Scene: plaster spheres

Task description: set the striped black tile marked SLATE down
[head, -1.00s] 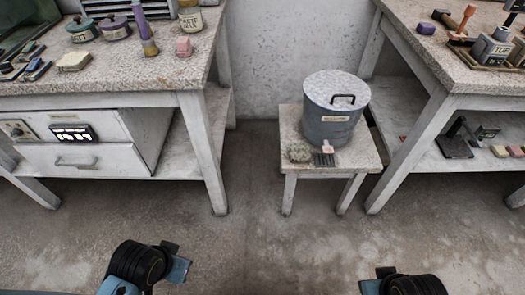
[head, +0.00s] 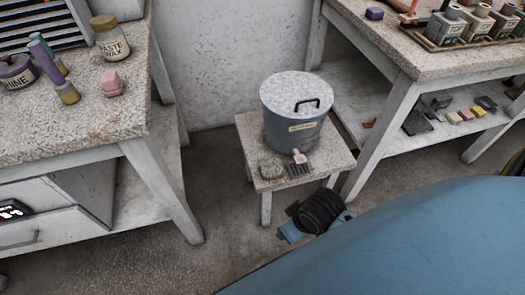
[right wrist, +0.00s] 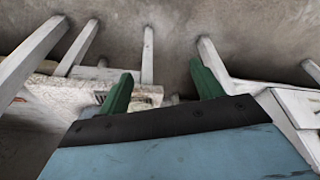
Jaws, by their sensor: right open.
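A small dark striped piece (head: 299,169) lies at the front edge of the low stool (head: 245,128), partly under or behind a pink block (head: 300,157). It looks like the tile, but its marking is too small to read. My right gripper (right wrist: 160,68) shows in the right wrist view with its two green fingers apart and nothing between them. In the head view an arm's black joint, apparently my right, is just in front of the stool's right side; its fingers are hidden. My left gripper is not in view.
A grey lidded bin (head: 292,113) and a rough grey-green lump (head: 272,168) stand on the stool. A bench (head: 105,125) with jars is at left. Another bench (head: 400,45) with a lower shelf is at right. Floor shows between the left bench and the stool.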

